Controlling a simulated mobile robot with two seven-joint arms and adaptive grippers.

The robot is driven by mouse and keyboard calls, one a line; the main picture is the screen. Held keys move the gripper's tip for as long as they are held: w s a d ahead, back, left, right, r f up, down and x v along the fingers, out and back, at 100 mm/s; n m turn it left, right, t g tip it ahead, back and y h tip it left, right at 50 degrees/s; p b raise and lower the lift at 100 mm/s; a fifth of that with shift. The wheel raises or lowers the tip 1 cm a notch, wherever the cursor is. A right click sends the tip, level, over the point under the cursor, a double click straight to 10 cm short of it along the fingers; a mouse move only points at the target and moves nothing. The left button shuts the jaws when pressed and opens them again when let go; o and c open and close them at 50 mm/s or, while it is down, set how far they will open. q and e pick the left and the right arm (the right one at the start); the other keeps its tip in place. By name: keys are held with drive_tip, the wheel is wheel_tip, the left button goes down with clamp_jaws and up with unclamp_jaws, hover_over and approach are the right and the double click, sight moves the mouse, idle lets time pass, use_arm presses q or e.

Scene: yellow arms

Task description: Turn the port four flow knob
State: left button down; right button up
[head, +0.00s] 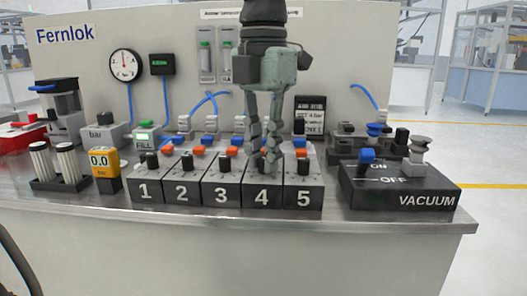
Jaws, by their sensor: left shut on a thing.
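The port four block (262,198) is marked with a white 4 and stands in a row of numbered port blocks on the bench. My left gripper (264,166) reaches down from the top, and its fingers are closed around the port four flow knob. The fingers hide most of that knob. The black knobs of port three (222,167) and port five (303,167) stand free on either side. My right gripper is not in view.
A VACUUM box (400,195) with a blue ON/OFF switch (367,157) stands to the right. A yellow 0.0 bar meter (104,165) stands left of the ports. Orange and blue fittings and hoses rise behind the knobs. The bench's front edge (240,222) is clear.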

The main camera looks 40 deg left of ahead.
sight(263, 158)
use_arm(q)
drive_tip(key=c, duration=1.5)
unclamp_jaws()
drive_tip(key=shift+o, duration=0.2)
wheel_tip(263, 158, up, 12)
